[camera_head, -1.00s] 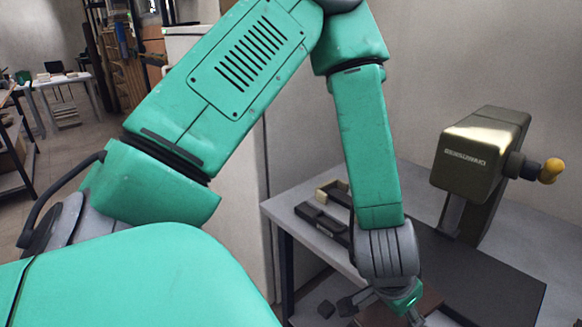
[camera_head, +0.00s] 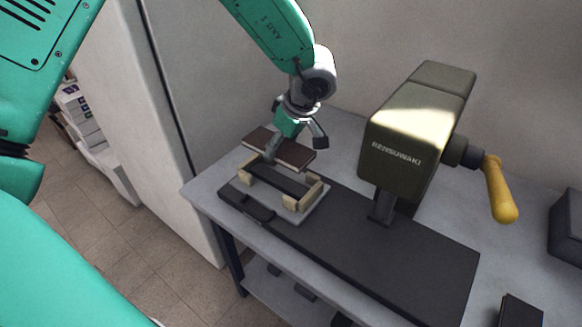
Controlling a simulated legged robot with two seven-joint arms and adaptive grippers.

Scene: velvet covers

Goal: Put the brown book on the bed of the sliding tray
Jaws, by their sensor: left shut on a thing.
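The brown book (camera_head: 298,154) is a flat, thin block, held roughly level with a slight tilt. My left gripper (camera_head: 289,147) is shut on it from above, one finger showing in front of the book's near edge. The sliding tray (camera_head: 316,212) lies below the book on the table's left part. It has a pale plate, light wooden blocks around a dark bed (camera_head: 280,183), and a black handle piece at its front left. The book is over the tray's back part and seems apart from it; the gap is hard to judge. My right gripper is out of view.
An olive press-like machine (camera_head: 410,130) with a yellow crank handle (camera_head: 500,190) stands right of the tray on a long dark base (camera_head: 390,255). Dark boxes (camera_head: 568,225) sit at the far right. A pale wall is behind the grey table (camera_head: 212,187).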

